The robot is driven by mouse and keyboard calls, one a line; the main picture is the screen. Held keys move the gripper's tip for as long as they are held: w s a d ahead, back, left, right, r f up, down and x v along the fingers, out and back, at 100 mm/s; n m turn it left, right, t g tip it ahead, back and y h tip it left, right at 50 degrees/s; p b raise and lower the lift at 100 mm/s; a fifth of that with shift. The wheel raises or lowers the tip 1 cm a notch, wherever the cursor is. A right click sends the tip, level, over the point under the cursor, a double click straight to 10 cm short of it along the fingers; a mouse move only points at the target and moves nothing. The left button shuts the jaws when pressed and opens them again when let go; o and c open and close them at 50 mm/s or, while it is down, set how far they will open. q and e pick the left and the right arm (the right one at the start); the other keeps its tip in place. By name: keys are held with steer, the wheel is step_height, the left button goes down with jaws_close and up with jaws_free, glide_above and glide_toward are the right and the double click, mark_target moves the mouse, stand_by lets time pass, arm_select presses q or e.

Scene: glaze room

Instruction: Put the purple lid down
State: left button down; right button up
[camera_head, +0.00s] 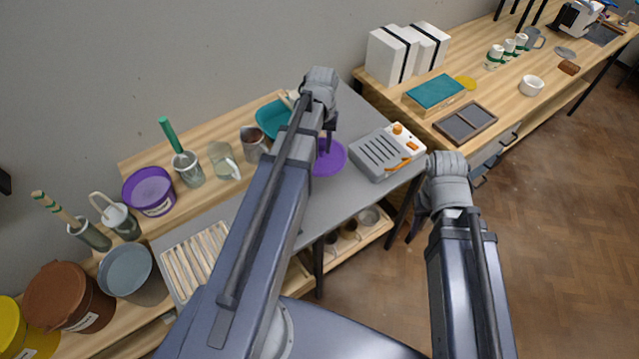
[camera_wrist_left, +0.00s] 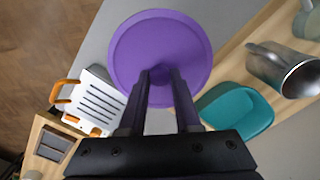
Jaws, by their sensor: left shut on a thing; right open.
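The purple lid (camera_head: 334,160) is a flat round disc, partly hidden behind my left arm in the head view. In the left wrist view the lid (camera_wrist_left: 160,35) shows almost whole, with my left gripper (camera_wrist_left: 161,76) shut on its middle. My left gripper (camera_head: 328,143) is over the grey worktop (camera_head: 345,110), left of a grey slotted device. I cannot tell whether the lid touches the worktop. My right gripper (camera_head: 411,226) is open and empty, off the front edge of the table.
The grey slotted device (camera_head: 378,158) with orange knobs stands close right of the lid. A teal bowl (camera_head: 271,117), a metal pitcher (camera_head: 254,143) and a purple bucket (camera_head: 150,191) stand to the left. A slatted rack (camera_head: 194,262) lies at the worktop's near left.

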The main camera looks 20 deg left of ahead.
mark_target(322, 161)
arm_select(q)
steer(key=f+b, duration=0.1)
steer(key=s+f+b, duration=0.1)
steer(key=s+d+f, duration=0.1)
steer(key=shift+f+b, duration=0.25)
steer(key=shift+b, duration=0.15)
steer(key=shift+r, duration=0.1)
step_height(322, 161, down, 10)
steer(key=b, duration=0.9)
steer(key=shift+b, duration=0.3)
steer(key=shift+f, duration=0.2)
steer(key=c, duration=0.6)
jaws_free()
steer(key=shift+r, duration=0.15)
